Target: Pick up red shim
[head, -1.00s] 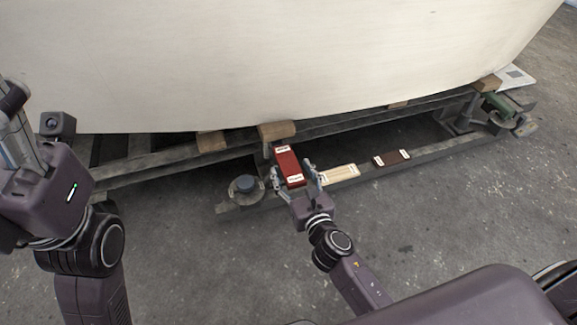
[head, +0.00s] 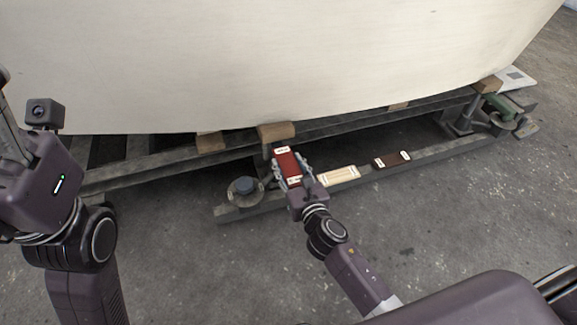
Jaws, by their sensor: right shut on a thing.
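The red shim (head: 287,163) is a dark red block with white labels at its ends, low by the front rail of the hull's cradle. My right gripper (head: 292,175) is shut on the red shim, with one finger along each side of it. I cannot tell whether the shim still touches the rail. My left arm stands at the left edge, and its gripper's fingertips are not visible.
A pale wood shim (head: 338,176) and a dark brown shim (head: 392,159) lie on the front rail (head: 440,146) to the right. A round dark foot (head: 244,189) sits to the left. The pale hull (head: 280,60) hangs over the cradle, with wood blocks (head: 277,131) under it. The floor in front is clear.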

